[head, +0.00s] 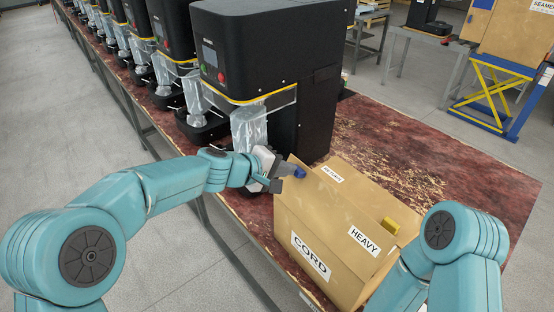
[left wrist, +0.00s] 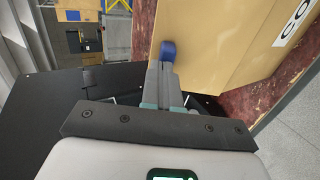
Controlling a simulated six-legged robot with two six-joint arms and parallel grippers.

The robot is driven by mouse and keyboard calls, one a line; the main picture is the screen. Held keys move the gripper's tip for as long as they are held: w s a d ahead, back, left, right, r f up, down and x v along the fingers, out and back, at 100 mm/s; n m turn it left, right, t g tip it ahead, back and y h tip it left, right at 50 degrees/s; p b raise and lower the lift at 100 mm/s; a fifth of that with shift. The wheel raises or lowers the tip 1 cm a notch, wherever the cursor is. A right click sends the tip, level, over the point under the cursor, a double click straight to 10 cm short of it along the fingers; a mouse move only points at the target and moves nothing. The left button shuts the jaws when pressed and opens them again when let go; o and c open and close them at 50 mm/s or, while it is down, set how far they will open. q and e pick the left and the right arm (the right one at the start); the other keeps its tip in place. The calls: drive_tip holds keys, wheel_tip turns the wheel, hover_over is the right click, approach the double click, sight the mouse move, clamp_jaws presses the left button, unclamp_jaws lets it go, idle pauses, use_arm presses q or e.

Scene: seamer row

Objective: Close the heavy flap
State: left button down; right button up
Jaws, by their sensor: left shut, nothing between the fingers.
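A cardboard box (head: 290,225) stands on the worn red bench, with a CORD label on its near side. The panel with the HEAVY label (head: 364,241) is at the box's near right; its exact angle is hard to tell. Another flap with a small, unreadable label (head: 332,174) is at the far side. My left gripper (head: 298,172) is shut and empty, its blue tips at the box's upper left edge. In the left wrist view the blue tips (left wrist: 168,50) overlap the cardboard (left wrist: 215,55); contact is unclear. My right arm shows at lower right, but its gripper is out of view.
A large black machine (head: 315,110) stands just behind the box and left gripper, with more machines in a row to the left. The red bench (head: 440,150) is clear beyond the box to the right.

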sight(303, 164)
use_arm(q)
drive_tip(key=shift+w+d+r+p, duration=0.1)
drive_tip(key=shift+w+d+p, duration=0.2)
drive_tip(key=shift+d, duration=0.1)
drive_tip(key=x, duration=0.4)
drive_tip(key=shift+d+r, duration=0.15)
drive_tip(key=shift+r, duration=0.2)
drive_tip(key=f+b+x, duration=0.1)
drive_tip(key=b+x, duration=0.2)
drive_tip(key=x, duration=0.5)
drive_tip(key=shift+f, duration=0.3)
use_arm(e)
drive_tip(key=shift+w+d+f, duration=0.1)
drive_tip(key=shift+d+f, duration=0.05)
drive_tip(key=shift+f, duration=0.3)
drive_tip(key=shift+w+d+f, duration=0.1)
drive_tip(key=shift+d+f, duration=0.05)
drive_tip(key=shift+f, duration=0.3)
